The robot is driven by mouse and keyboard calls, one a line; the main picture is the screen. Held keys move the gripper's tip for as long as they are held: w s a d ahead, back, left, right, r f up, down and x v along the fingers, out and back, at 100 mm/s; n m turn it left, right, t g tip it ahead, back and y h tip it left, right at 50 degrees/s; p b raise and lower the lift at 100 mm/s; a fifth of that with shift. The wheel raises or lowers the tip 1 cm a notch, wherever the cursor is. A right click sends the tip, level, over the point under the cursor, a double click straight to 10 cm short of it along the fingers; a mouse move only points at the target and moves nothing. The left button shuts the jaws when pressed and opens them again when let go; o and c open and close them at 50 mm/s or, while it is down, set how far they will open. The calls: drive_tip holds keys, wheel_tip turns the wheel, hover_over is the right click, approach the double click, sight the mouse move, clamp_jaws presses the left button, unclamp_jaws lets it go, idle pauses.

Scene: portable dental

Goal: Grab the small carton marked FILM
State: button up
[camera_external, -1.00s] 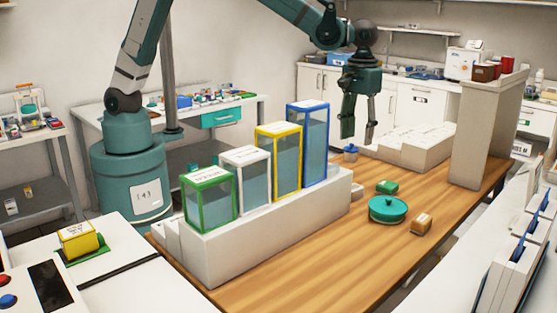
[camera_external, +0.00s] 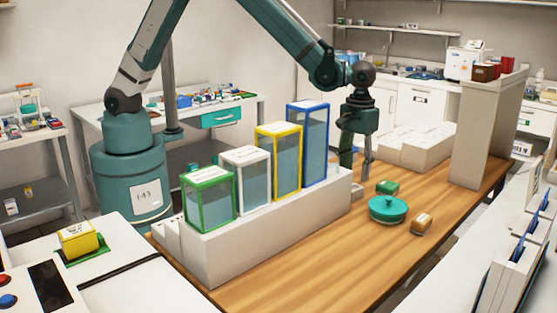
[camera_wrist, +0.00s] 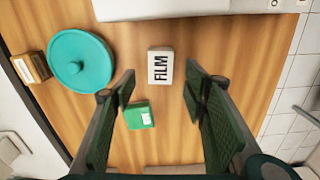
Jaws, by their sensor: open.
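The FILM carton (camera_wrist: 160,66) is a small white box with black lettering, lying on the wooden table in the wrist view. It lies ahead of my gripper (camera_wrist: 160,84), roughly centred between the two fingers, which are spread apart and empty. In the external view a small pale item (camera_external: 357,190) beside the white stand looks like the same carton; its lettering cannot be read there. My gripper (camera_external: 356,170) hangs pointing down above that area, behind the tall blue-framed tank.
A green box (camera_wrist: 139,115) lies close to the carton, showing between the fingers. A round teal lidded container (camera_wrist: 80,60) and a brown box (camera_wrist: 31,67) lie to the left. The white stand (camera_external: 265,225) carries several framed tanks.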

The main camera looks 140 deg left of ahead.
sight(353, 193)
drive_tip(key=shift+f, duration=0.9)
drive_tip(key=shift+f+b, duration=0.5)
drive_tip(key=shift+f, duration=2.1)
drive_tip(key=c, duration=0.9)
